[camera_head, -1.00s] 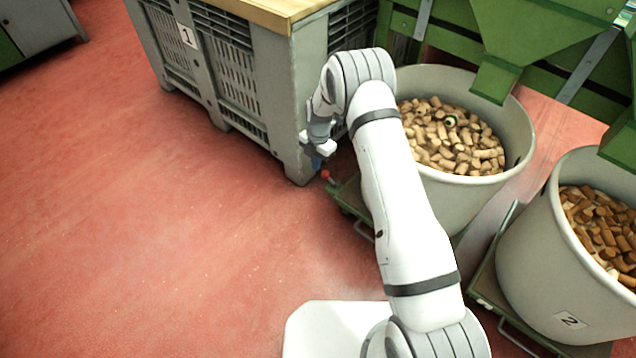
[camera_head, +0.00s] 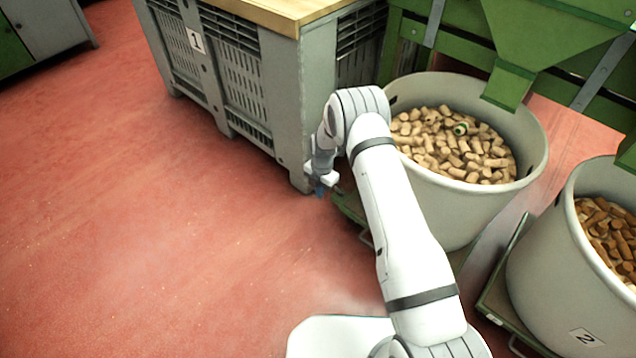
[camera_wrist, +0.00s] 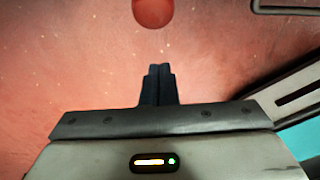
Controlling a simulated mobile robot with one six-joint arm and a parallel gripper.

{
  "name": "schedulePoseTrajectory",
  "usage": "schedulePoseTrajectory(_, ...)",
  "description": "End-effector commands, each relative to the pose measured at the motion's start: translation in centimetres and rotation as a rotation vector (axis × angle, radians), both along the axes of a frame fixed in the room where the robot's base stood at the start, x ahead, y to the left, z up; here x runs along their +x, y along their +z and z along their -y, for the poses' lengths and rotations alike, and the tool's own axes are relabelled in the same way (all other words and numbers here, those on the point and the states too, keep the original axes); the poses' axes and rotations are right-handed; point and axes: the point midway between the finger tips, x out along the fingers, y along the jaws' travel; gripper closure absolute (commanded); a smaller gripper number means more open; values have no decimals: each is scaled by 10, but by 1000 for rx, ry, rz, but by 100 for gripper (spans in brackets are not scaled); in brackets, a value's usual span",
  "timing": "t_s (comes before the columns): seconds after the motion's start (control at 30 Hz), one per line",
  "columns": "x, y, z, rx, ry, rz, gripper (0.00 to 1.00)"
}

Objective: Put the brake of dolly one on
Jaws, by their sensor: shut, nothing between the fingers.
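A green dolly (camera_head: 350,206) stands under the left tub (camera_head: 440,215) of corks; its number does not show, and most of it is hidden by the tub and my arm. A red ball knob (camera_wrist: 153,10) shows at the top edge of the wrist view, just beyond my fingertips and apart from them. In the head view the knob is hidden at my gripper. My gripper (camera_head: 320,188) is low at the dolly's left corner, near the foot of the grey crate. In the wrist view my gripper (camera_wrist: 160,68) has its dark fingers together and empty.
The grey crate (camera_head: 235,85), labelled 1, stands close behind my gripper. A second tub (camera_head: 540,290), labelled 2, stands on another green dolly (camera_head: 497,305) at right. Green machinery (camera_head: 540,40) is behind the tubs. The red floor at left is clear.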

Motion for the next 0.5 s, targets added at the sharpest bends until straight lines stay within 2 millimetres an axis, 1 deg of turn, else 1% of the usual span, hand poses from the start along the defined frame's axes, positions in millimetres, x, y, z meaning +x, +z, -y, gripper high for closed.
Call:
schedulePoseTrajectory(0.03,-2,-15,0,-1,0,-2,100)
schedulePoseTrajectory(0.1,11,-8,7,1,-3,6,100)
schedulePoseTrajectory(0.2,21,-5,15,1,-2,4,100)
schedulePoseTrajectory(0.33,29,-1,20,0,0,3,100)
schedulePoseTrajectory(0.5,31,2,22,-1,0,1,100)
